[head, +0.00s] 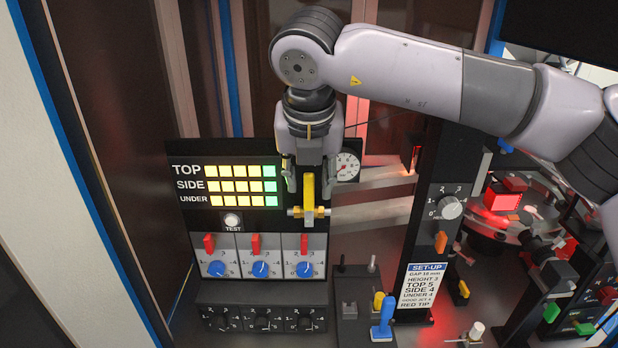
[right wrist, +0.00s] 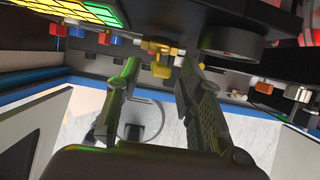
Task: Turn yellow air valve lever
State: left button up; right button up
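The yellow air valve lever (head: 308,188) stands upright on its brass valve body (head: 296,212), at the right edge of the black panel in the head view. My right gripper (head: 310,184) points down over it, with one finger on each side of the lever. The fingers are apart, and gaps show between them and the lever. In the right wrist view, the yellow valve (right wrist: 162,69) shows just beyond the two spread fingers (right wrist: 160,72). Whether a finger touches it cannot be told. My left gripper is not in view.
A round gauge (head: 347,167) sits close right of the gripper. Red switches and blue knobs (head: 260,269) are below the lit panel (head: 241,186). A dark post with a dial (head: 450,207) and a set-up label (head: 423,285) stands right. A blue-handled lever (head: 386,312) is at the front.

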aim_at(309, 202)
jog(key=shift+p+x, duration=0.35)
jog(key=shift+x, duration=1.15)
grip_shut()
